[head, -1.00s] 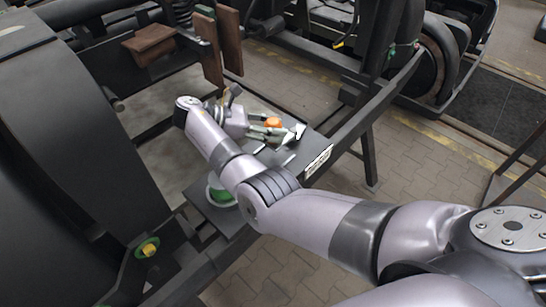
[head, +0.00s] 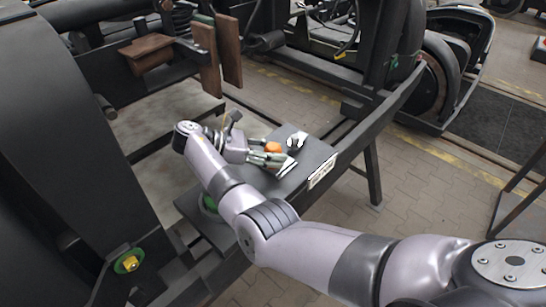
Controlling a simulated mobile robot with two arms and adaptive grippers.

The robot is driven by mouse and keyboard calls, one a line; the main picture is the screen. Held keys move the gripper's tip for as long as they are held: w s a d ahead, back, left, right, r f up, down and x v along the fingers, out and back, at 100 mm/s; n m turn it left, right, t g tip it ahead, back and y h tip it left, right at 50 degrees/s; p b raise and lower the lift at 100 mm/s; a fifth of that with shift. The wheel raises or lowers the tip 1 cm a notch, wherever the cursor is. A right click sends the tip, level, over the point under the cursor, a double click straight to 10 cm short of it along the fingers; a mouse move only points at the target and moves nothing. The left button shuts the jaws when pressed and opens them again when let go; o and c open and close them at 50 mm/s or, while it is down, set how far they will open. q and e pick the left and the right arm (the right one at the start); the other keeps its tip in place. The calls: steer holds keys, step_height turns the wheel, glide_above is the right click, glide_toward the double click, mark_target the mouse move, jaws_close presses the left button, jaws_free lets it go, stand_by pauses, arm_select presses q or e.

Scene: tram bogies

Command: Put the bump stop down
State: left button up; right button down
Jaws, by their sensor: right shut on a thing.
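The bump stop appears as a small orange piece (head: 273,147) in the head view, between the fingers of my right gripper (head: 268,154). The gripper is shut on it, and the fingers cover part of it. They are low over the dark shelf (head: 315,152) on the side of the frame. I cannot tell whether the bump stop touches the shelf. My left gripper is not in view.
A white and black piece (head: 297,140) lies on the shelf just beyond the fingers. A green ring-shaped thing (head: 209,204) is mostly hidden behind my right forearm. Brown blocks (head: 207,58) hang above on the left. The shelf's right part is bare.

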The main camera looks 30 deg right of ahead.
steer(key=c, duration=1)
jaws_free()
steer(key=shift+c, duration=0.2)
steer(key=p+v, duration=0.1)
steer(key=v, duration=0.4)
steer(key=shift+a+r, duration=0.15)
steer(key=shift+a, duration=0.05)
steer(key=shift+b, duration=0.35)
steer(key=shift+b+v, duration=0.45)
steer(key=shift+v, duration=0.6)
